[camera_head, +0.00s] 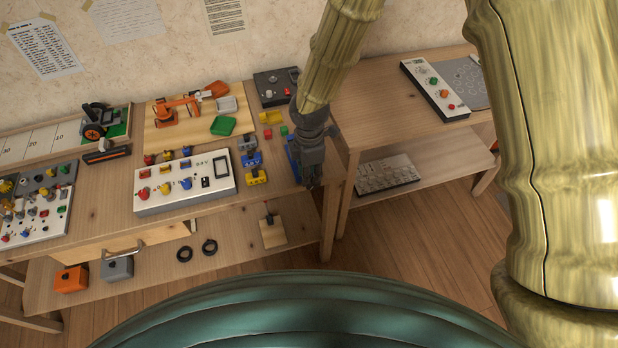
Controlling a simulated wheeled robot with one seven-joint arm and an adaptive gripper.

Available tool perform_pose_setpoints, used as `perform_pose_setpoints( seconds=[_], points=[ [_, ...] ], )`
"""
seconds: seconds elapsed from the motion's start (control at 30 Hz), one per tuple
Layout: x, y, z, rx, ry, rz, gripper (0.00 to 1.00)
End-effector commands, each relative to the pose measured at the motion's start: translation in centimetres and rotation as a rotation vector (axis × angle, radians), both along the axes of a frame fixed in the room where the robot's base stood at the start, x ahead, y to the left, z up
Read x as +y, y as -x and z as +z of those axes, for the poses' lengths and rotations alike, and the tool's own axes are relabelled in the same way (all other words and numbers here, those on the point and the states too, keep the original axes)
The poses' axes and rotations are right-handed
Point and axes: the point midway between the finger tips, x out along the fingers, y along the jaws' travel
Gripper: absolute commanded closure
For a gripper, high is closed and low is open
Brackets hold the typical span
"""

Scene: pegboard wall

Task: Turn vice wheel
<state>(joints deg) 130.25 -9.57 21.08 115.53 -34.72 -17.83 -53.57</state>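My gripper (313,178) is dark grey and points down at the right end of the left workbench, near its front corner. A blue part (292,160), possibly the vice, shows just left of my gripper and is mostly hidden behind it. I cannot make out the vice wheel. I cannot tell whether my gripper touches the blue part, or whether its fingers are open or shut.
The left workbench (275,190) holds a white control panel (213,190), small blue and yellow blocks (256,177), an orange robot arm model (178,107) and a dark box (275,80). A second table (375,100) with another panel (432,88) stands right.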

Motion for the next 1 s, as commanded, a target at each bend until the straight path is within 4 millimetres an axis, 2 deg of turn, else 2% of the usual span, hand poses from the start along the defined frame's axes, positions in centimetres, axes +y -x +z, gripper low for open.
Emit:
perform_pose_setpoints(
  seconds=[0.1,0.3,0.73,0.87,1.0],
  points=[
    [0.0,0.1,-1.5,0.003,0.002,0.002,0.77],
    [0.1,0.1,-3.2,0.001,0.000,0.003,0.77],
    [0.1,0.0,-3.8,-0.001,0.000,0.002,0.77],
    [0.1,0.0,-3.8,-0.001,0.000,0.002,0.99],
    [0.1,0.0,-3.8,0.000,0.000,0.002,1.00]
  ],
)
